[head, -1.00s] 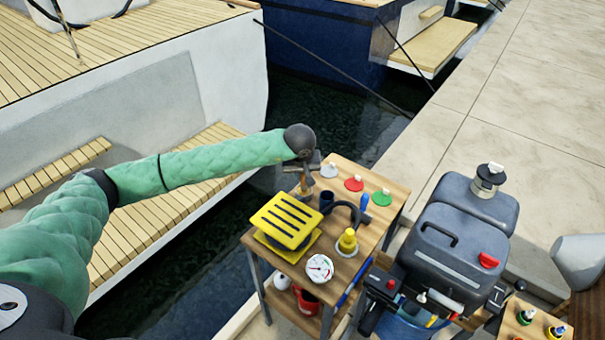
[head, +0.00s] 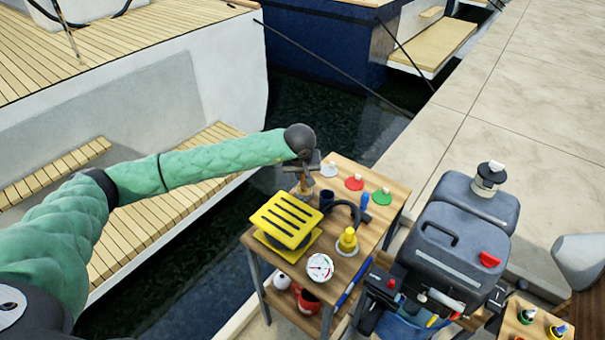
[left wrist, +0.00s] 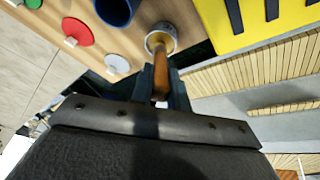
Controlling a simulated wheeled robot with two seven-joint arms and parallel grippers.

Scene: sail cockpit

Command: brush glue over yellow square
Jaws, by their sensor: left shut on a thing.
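A yellow slotted square plate (head: 287,220) sits at the left of a small wooden table, over a dark body with a yellow base. It also shows in the left wrist view (left wrist: 290,15) at the top right. My left gripper (head: 305,182) is at the table's far left corner, behind the yellow square and apart from it. In the left wrist view the gripper (left wrist: 160,90) is shut on the wooden handle of a brush (left wrist: 161,82). The brush's lower end is at the mouth of a small metal pot (left wrist: 160,36); its bristles are hidden. My right gripper is not in view.
The wooden table (head: 380,229) also holds a dark blue cup (head: 326,199), a dial gauge (head: 320,267), a yellow cone-shaped piece (head: 347,240), and white, red (head: 354,183) and green discs. Dark water lies beyond the table's left edge. A grey case (head: 450,255) stands right.

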